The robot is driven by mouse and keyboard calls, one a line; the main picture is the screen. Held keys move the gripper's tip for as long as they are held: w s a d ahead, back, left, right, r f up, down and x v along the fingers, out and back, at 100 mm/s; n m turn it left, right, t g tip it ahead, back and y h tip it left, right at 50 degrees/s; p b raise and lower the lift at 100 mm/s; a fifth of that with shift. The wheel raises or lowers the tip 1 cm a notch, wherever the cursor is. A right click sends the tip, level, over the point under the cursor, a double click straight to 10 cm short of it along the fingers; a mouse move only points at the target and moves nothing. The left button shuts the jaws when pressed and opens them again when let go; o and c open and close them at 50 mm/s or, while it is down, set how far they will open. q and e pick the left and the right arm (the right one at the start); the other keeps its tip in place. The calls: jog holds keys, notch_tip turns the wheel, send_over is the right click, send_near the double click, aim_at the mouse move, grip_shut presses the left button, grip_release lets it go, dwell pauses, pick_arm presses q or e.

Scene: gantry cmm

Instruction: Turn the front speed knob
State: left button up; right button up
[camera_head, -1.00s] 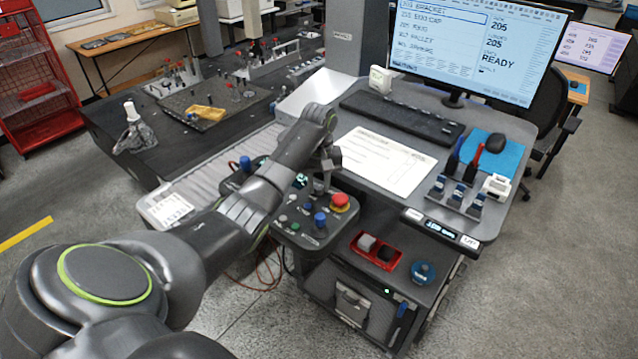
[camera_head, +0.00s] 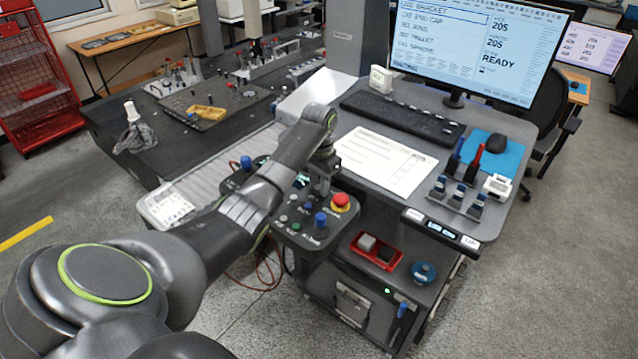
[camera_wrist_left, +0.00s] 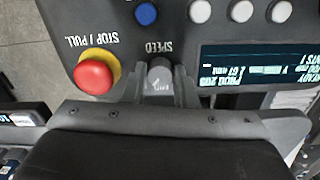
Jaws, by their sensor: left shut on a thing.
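The speed knob (camera_wrist_left: 160,77) is a small grey knob under the SPEED label on the dark control panel (camera_wrist_left: 120,30) in the left wrist view. The fingers of my left gripper (camera_wrist_left: 160,90) stand on both sides of it and are shut on it. In the head view my left gripper (camera_head: 320,187) reaches down onto the panel (camera_head: 290,235), and the knob is hidden there behind the gripper and arm. My right gripper is in neither view.
A red stop button (camera_wrist_left: 95,75) on a yellow ring sits close beside the knob; it also shows in the head view (camera_head: 340,201). A display (camera_wrist_left: 250,70) and white buttons (camera_wrist_left: 241,10) are on the knob's other side. A paper sheet (camera_head: 385,160) lies on the desk behind.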

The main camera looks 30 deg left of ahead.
pick_arm(q)
jog(key=shift+m, duration=1.1)
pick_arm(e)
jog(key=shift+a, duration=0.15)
pick_arm(q)
jog(key=o, duration=1)
jog(key=shift+w+d, duration=0.1)
jog(key=shift+w, duration=0.05)
